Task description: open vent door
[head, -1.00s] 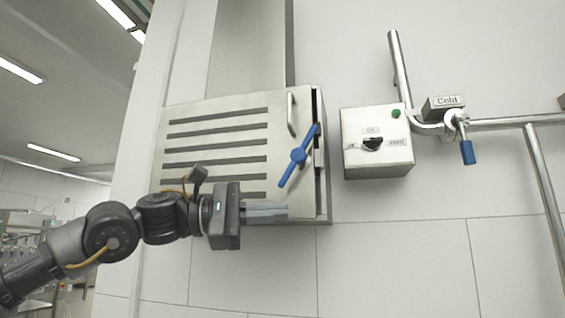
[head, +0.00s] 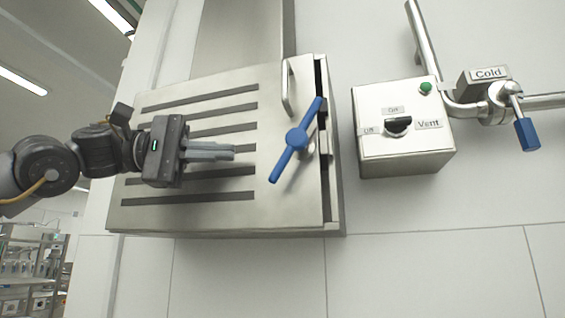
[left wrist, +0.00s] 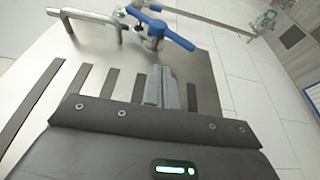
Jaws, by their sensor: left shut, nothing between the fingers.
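The vent door (head: 190,215) is a slotted steel panel on the front of a wall box. A dark gap shows along its right edge. A blue latch handle (head: 296,140) sits tilted near that edge, and it also shows in the left wrist view (left wrist: 160,27). A steel bar handle (head: 288,88) is above it, also in the left wrist view (left wrist: 88,26). My left gripper (head: 232,152) is shut and empty in front of the slots, left of the blue handle and apart from it. Its fingers show in the left wrist view (left wrist: 161,88). My right gripper is not in view.
A control box (head: 400,130) with a black knob and green button is on the wall right of the vent. Beyond it is a pipe with a blue-handled valve (head: 525,130) labelled Cold. The wall below is clear. Shelving (head: 35,265) stands far left.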

